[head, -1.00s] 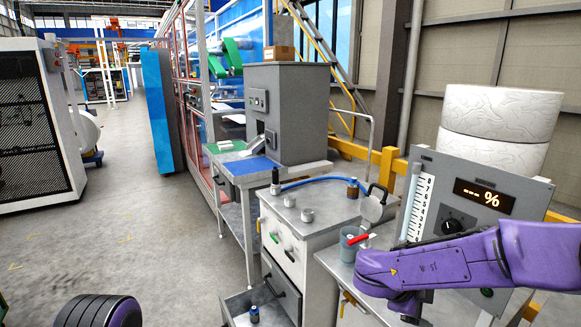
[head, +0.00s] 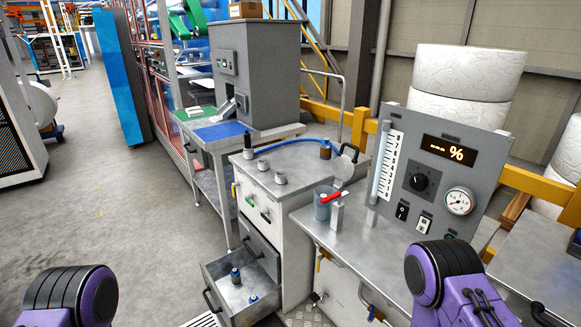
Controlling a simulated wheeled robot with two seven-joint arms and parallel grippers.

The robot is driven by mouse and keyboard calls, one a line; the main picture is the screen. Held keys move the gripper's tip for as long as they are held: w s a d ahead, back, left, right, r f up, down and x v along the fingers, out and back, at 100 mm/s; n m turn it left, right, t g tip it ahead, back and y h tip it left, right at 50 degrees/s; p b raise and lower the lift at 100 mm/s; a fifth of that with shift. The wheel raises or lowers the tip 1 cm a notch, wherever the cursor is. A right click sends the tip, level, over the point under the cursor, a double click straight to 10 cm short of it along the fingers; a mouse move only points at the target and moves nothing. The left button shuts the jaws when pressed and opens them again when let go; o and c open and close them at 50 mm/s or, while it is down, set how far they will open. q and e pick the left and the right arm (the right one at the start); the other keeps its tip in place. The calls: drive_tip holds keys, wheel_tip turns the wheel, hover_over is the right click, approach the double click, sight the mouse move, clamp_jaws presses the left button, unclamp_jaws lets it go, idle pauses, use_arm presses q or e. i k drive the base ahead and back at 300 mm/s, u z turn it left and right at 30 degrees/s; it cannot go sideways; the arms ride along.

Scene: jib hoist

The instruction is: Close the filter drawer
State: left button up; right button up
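An open drawer (head: 226,286) sticks out low on the front of the white and grey cabinet (head: 272,222), toward the lower left. I take it for the filter drawer; no label is readable. Its front panel has a dark handle (head: 209,300). A small dark bottle with a blue top (head: 236,276) stands inside, with another small blue-topped item (head: 253,299) near it. A closed grey drawer front (head: 262,250) with a black handle sits above it. Only purple and black links of my arms show at the bottom; neither gripper is in view.
Small metal pieces, a dark bottle (head: 325,150) and a blue hose (head: 285,144) lie on the cabinet top. A bench with a gauge panel (head: 440,175) stands to the right. A grey machine (head: 255,75) stands behind. The floor (head: 110,210) left of the drawer is clear.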

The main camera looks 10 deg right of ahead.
sight(231, 300)
drive_tip(key=u, duration=1)
drive_tip(key=i, duration=1.05)
drive_tip(key=z, duration=0.6)
